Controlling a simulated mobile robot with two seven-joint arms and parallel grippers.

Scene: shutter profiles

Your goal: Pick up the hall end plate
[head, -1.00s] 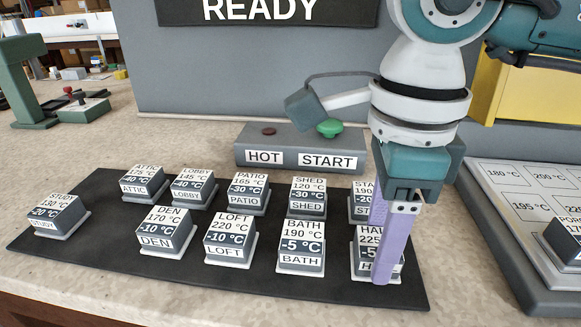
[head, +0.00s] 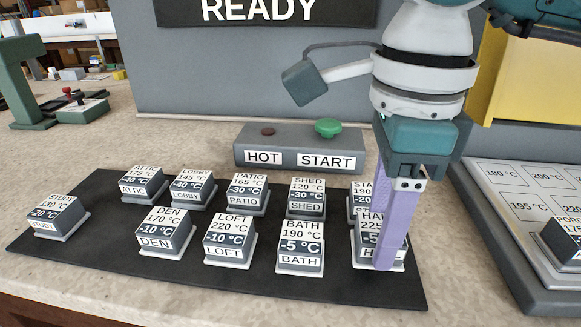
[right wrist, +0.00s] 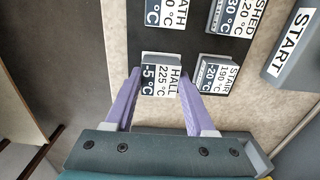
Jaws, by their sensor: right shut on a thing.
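The hall end plate (head: 367,238) is a dark block with white labels, reading HALL, 225 °C and -5 °C. It stands at the right front of the black mat (head: 338,285), partly hidden by a purple finger. My right gripper (head: 384,236) has its two purple fingers on either side of the block and is shut on it. The block appears slightly raised above its white base tile. In the right wrist view the hall end plate (right wrist: 160,78) sits between the fingertips of the right gripper (right wrist: 159,86). My left gripper is not in view.
The stair block (head: 362,200) stands close behind and the bath block (head: 300,245) to the left. Several other labelled blocks fill the mat. A grey box with a green START button (head: 328,127) stands behind. A tray with marked squares (head: 510,190) lies at the right.

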